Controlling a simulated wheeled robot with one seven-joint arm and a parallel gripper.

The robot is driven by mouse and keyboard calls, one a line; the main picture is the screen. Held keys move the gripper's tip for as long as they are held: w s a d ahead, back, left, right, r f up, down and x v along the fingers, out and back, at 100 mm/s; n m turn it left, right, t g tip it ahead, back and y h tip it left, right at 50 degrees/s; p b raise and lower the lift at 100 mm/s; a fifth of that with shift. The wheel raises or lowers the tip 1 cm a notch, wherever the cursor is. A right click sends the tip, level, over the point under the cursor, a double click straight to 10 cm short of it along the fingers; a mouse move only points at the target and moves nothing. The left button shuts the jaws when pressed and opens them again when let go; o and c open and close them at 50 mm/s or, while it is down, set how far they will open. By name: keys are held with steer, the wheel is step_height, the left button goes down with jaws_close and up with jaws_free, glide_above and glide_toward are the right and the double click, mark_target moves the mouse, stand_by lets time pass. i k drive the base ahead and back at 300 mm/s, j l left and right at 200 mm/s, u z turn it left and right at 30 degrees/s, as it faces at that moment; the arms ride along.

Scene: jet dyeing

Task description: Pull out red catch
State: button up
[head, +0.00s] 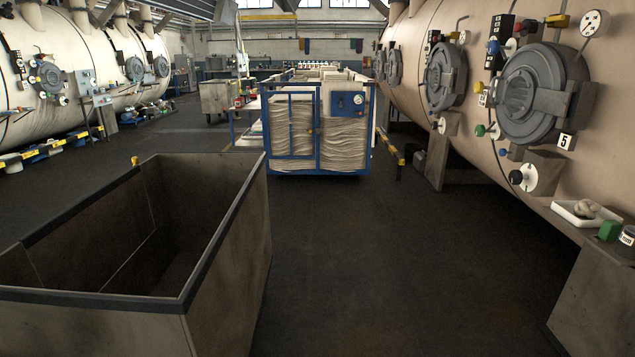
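The near round door (520,95) of the big beige vessel on the right is grey and looks shut, with a "5" plate (564,140) below it. A small red part (527,25) shows among the black fittings above this door. It is too small here to tell whether it is the red catch. My gripper is not in view.
A large empty bin (225,240) fills the near left. A blue-framed cart (318,127) of folded pale cloth stands ahead. A white tray (572,215), green block (610,231) and jar (627,238) sit at the right. The floor (400,265) between bin and vessel is clear.

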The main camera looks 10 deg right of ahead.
mark_target(518, 26)
steer(key=i+z, duration=0.15)
steer(key=i, duration=0.3)
steer(key=i+j+z, duration=0.15)
steer(key=i, duration=0.3)
steer(key=i+j+z, duration=0.1)
steer(key=i, duration=0.35)
steer(key=i+j+z, duration=0.15)
steer(key=i, duration=0.25)
steer(key=j, duration=0.1)
